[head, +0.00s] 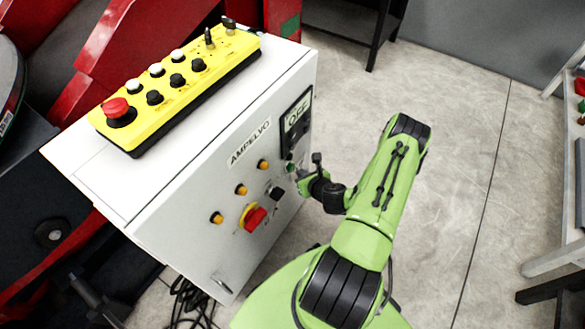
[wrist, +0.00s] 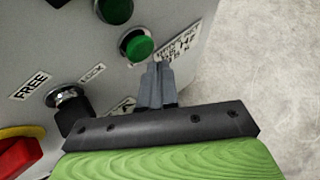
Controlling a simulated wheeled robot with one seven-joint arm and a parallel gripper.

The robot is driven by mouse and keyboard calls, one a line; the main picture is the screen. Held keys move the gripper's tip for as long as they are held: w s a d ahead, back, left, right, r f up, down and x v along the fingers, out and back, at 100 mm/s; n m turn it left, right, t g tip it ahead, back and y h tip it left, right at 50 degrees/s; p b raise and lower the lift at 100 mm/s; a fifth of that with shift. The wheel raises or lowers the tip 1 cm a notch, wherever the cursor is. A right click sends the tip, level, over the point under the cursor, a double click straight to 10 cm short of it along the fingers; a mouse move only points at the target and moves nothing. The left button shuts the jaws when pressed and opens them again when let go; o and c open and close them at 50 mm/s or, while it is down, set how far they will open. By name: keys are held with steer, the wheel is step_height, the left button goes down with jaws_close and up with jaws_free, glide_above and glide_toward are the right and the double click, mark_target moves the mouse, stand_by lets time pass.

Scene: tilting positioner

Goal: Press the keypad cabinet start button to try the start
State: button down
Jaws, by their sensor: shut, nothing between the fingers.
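I cannot read which one is labelled start. My gripper (wrist: 158,68) is shut and empty. Its fingertips are just below and right of the lower green button; I cannot tell whether they touch it. In the head view my gripper (head: 298,174) is at the cabinet front, below the display.
A black selector switch (wrist: 70,103) between "FREE" and "LOCK" labels is left of my fingers. A red-on-yellow knob (head: 254,217) and several orange lamps (head: 241,190) are on the front. A yellow button box (head: 180,85) lies on top. Floor (head: 465,130) to the right is clear.

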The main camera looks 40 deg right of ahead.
steer(key=shift+w, duration=0.1)
stand_by(0.7)
steer(key=shift+w+a, duration=0.15)
steer(key=shift+w, duration=0.15)
steer(key=shift+w+a+p, duration=0.2)
steer(key=shift+w+p, duration=0.25)
stand_by(0.7)
steer(key=shift+s+d, duration=0.3)
steer(key=shift+s, duration=0.55)
steer(key=s, duration=0.1)
steer(key=s+d, duration=0.1)
steer(key=s, duration=0.1)
steer(key=s+b, duration=0.1)
steer(key=shift+s+d, duration=0.35)
stand_by(0.6)
